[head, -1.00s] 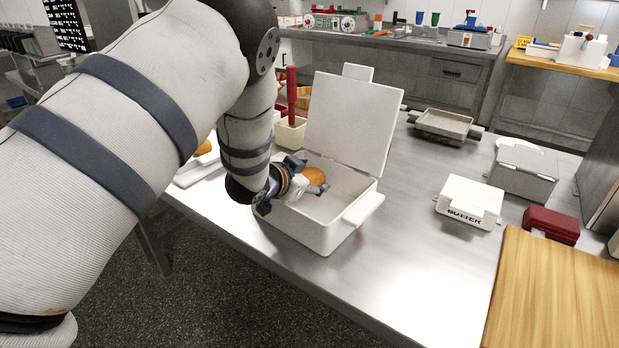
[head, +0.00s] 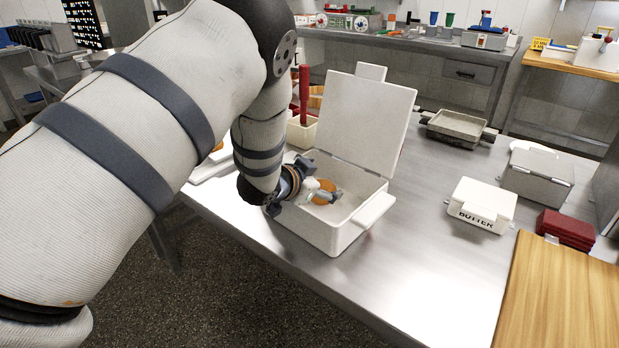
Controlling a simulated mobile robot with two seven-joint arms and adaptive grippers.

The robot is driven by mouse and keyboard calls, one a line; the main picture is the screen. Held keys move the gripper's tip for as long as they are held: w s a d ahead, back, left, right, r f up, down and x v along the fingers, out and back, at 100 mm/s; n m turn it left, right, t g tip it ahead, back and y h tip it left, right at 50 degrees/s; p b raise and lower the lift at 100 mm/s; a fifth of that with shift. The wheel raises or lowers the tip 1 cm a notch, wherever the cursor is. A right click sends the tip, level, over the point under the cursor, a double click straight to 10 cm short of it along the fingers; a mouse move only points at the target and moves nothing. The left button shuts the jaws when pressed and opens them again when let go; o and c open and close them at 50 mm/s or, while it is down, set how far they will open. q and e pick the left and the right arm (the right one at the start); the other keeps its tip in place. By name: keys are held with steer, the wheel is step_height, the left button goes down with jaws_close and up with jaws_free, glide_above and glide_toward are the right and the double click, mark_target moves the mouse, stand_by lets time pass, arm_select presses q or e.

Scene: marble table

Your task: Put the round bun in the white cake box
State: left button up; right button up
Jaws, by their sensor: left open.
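The white cake box (head: 312,228) stands on the steel table with its lid (head: 370,118) raised. The round bun (head: 325,187) is inside the box walls, orange-brown and partly covered by my gripper. My left gripper (head: 328,196) reaches into the box from the left. It is open, with its fingers around or just above the bun; contact is hard to tell. Whether the bun rests on the box floor is hidden. My right gripper is out of view.
A white butter box (head: 480,205), a dark red case (head: 566,229) and a wooden board (head: 560,295) are on the right. A grey lidded box (head: 538,175) and a metal tray (head: 458,127) stand behind. A crate with a red upright (head: 304,95) is behind the cake box.

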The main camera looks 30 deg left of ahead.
arm_select(q)
steer(key=p+v, duration=0.2)
steer(key=v, duration=1)
steer(key=shift+r, duration=0.3)
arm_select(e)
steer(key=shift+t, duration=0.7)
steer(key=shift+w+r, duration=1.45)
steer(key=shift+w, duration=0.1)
arm_select(q)
steer(key=shift+w+a, duration=0.1)
